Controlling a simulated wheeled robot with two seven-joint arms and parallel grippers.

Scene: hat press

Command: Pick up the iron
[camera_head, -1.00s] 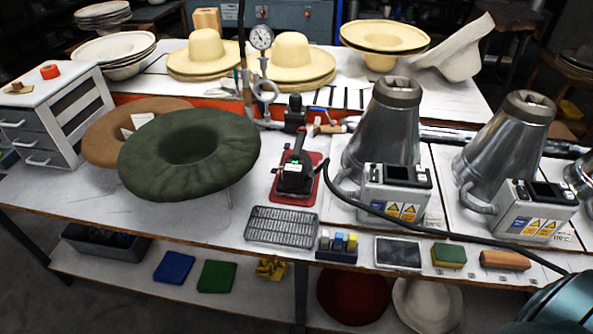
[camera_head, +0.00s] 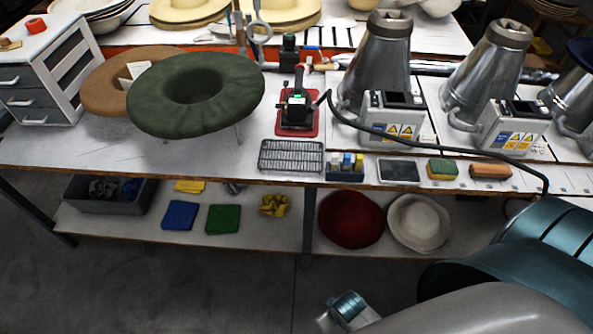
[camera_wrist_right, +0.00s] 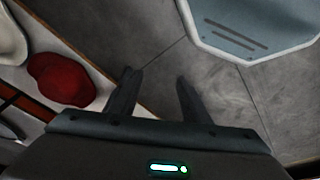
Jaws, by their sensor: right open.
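The iron (camera_head: 296,107) is black with a small lit green display. It stands on a red pad (camera_head: 297,130) on the workbench, right of the green hat. A black cable runs from it to the right across the bench. My right gripper (camera_wrist_right: 157,78) is open and empty in the right wrist view, above the grey floor. My right arm shows at the lower right of the head view, in front of the bench and well away from the iron. My left gripper is not in view.
A wire rack (camera_head: 291,156) and a small holder (camera_head: 345,166) stand in front of the iron. The green hat (camera_head: 150,92) is to its left, metal cones (camera_head: 376,60) to its right. The lower shelf holds a red hat (camera_head: 351,220), also in the wrist view (camera_wrist_right: 62,80).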

